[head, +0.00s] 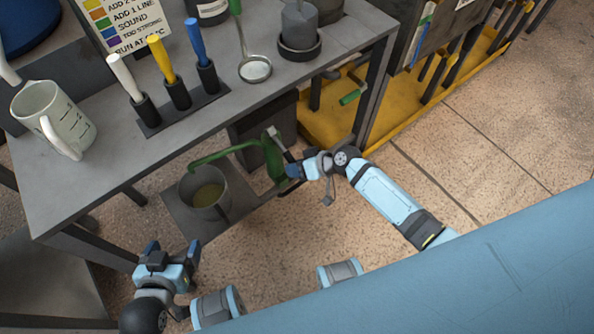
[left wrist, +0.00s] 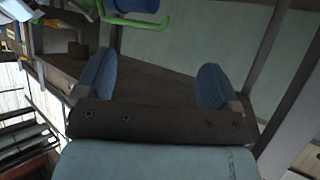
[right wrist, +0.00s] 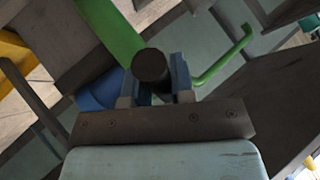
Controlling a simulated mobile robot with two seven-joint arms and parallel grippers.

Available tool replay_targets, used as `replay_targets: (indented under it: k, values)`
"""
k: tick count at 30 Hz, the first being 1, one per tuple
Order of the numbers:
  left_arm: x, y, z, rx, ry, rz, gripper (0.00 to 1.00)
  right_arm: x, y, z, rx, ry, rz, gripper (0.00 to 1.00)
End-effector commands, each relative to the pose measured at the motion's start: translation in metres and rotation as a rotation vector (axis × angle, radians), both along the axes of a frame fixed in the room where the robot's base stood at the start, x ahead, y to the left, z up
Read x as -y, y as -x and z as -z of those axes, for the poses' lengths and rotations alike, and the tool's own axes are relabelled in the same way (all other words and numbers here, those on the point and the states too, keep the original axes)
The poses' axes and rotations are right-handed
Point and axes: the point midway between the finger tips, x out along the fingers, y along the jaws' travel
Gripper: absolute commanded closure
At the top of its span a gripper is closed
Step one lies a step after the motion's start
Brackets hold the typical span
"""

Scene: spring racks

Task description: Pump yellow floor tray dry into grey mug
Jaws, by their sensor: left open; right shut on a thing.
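The yellow floor tray (head: 450,97) lies on the floor under the bench and runs to the upper right; I cannot tell how much liquid is in it. The grey mug (head: 226,206) stands on a low dark shelf with yellowish liquid inside. A green pump (head: 273,160) stands beside it, its spout reaching left over the mug. My right gripper (head: 293,171) is shut on the pump's dark handle, whose round end (right wrist: 152,65) shows between the fingers in the right wrist view. My left gripper (head: 168,250) is open and empty, left of and below the mug.
The grey bench (head: 100,180) above holds a measuring jug (head: 52,115), a rack of white, yellow and blue handled tools (head: 180,105), a ladle (head: 255,70) and a grey weight (head: 299,30). Its leg (head: 369,100) stands near my right arm. Tiled floor (head: 480,150) is clear at right.

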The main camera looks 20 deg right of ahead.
Motion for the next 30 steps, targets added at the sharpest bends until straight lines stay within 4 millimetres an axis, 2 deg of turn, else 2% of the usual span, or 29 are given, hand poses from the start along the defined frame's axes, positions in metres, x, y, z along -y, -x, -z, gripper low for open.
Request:
replay_targets:
  k: [16,17,19,20,30]
  values:
    - [0.0052,-0.0011,-0.0038,0.015,0.023,0.0,0.12,-0.0001,-0.0014,0.0031,0.025,-0.006,-0.001,1.0]
    - [0.0052,-0.0011,-0.0037,0.015,0.023,0.0,0.12,-0.0001,-0.0014,0.0031,0.025,-0.006,-0.001,0.7]
    - [0.0052,-0.0011,-0.0035,0.015,0.023,0.0,0.12,-0.0002,-0.0014,0.0031,0.025,-0.006,-0.001,0.54]
    - [0.0052,-0.0011,-0.0033,0.014,0.023,0.0,0.12,-0.0003,-0.0013,0.003,0.024,-0.007,0.0,0.52]
    - [0.0049,-0.0011,-0.0044,0.014,0.022,-0.001,0.12,0.0033,0.0008,-0.0002,0.022,-0.006,0.0,0.52]
